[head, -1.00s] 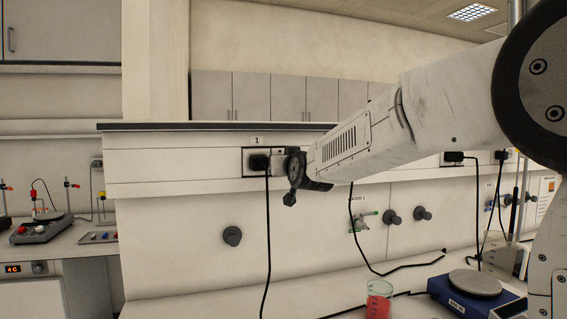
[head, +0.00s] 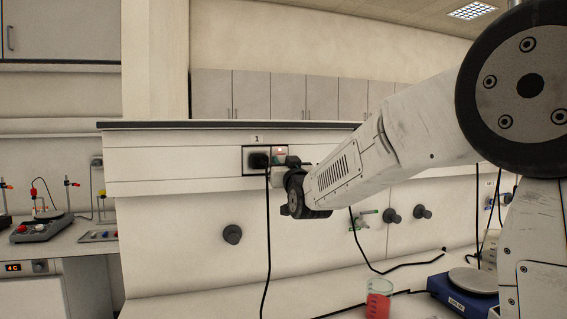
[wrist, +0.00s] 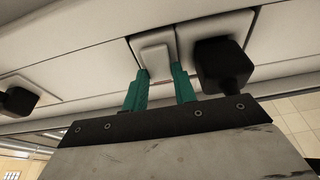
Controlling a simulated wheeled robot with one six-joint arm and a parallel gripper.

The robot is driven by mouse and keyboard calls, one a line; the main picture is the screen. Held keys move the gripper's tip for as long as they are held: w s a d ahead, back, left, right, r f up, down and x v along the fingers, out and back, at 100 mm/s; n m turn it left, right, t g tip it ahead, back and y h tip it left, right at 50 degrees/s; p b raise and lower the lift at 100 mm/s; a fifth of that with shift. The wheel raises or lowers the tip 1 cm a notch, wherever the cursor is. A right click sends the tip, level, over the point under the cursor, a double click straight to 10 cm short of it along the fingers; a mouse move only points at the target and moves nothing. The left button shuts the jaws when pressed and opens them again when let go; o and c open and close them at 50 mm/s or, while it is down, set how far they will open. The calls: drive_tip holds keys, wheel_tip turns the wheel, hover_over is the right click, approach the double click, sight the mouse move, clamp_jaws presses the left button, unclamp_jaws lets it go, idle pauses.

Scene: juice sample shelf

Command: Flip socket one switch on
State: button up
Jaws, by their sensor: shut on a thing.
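Socket one (head: 247,151) is on the wall panel under the label "1", with a black plug (head: 258,161) in its left half. Its white rocker switch (wrist: 155,58) is beside the plug, which is to the right in the wrist view (wrist: 222,66). My gripper (wrist: 159,72) has its two teal fingers on either side of the switch, closed on it from below. In the head view the gripper (head: 281,170) covers the lower part of the switch. A small red spot (head: 281,150) shows above it; I cannot tell the rocker's position.
A black cord (head: 267,235) hangs from the plug beside my gripper. Round grey knobs (head: 232,235) stick out of the panel below. A beaker of red liquid (head: 378,302) and a blue scale (head: 462,298) stand at the lower right. Another plug (wrist: 18,101) shows at the left in the wrist view.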

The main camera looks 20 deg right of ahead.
drive_tip(key=o, duration=0.7)
drive_tip(key=v, duration=0.7)
drive_tip(key=shift+s+f, duration=0.2)
drive_tip(key=shift+s, duration=0.2)
